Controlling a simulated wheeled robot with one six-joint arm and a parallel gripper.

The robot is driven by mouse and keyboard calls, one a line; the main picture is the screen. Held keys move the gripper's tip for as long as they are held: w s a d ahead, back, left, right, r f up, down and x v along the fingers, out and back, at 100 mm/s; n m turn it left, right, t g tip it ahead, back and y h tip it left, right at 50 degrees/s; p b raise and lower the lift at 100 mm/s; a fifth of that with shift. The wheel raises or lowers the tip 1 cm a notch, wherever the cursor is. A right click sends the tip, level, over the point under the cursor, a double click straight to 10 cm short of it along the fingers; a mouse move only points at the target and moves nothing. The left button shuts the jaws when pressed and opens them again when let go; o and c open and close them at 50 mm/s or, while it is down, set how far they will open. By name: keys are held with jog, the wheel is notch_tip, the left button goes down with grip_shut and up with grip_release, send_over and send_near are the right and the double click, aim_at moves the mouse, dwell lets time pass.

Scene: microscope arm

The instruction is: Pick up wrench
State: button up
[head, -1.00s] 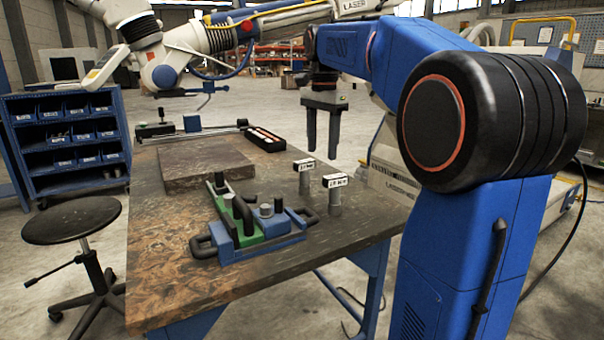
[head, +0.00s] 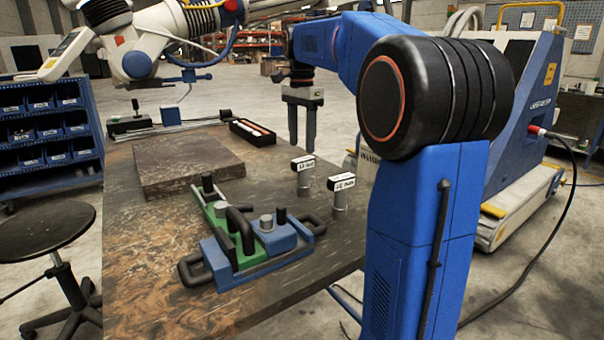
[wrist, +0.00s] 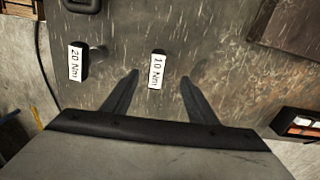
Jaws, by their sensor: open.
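Two upright tools with grey shafts and white label heads stand on the workbench; I take these for the wrenches. The one labelled 10 Nm (head: 303,164) is farther back, and the one labelled 20 Nm (head: 341,184) is nearer. My gripper (head: 301,149) points down, open and empty, and appears above or behind the 10 Nm wrench. In the wrist view, the 10 Nm label (wrist: 157,71) lies between the fingertips of my gripper (wrist: 160,76), apart from both. The 20 Nm label (wrist: 76,63) lies outside the left finger.
A blue and green fixture with black handles (head: 262,258) sits left of the wrenches on the workbench (head: 140,290). A raised plate (head: 185,165) and a black tray (head: 253,133) are farther back. A stool (head: 45,232) stands at left.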

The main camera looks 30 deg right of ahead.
aim_at(303, 180)
notch_tip(303, 180, down, 8)
jog(key=shift+s+d+f, duration=0.1)
jog(key=shift+s+f, duration=0.05)
jog(key=shift+f, duration=1.15)
jog(key=shift+s+f, duration=0.15)
jog(key=shift+f, duration=1.15)
grip_shut()
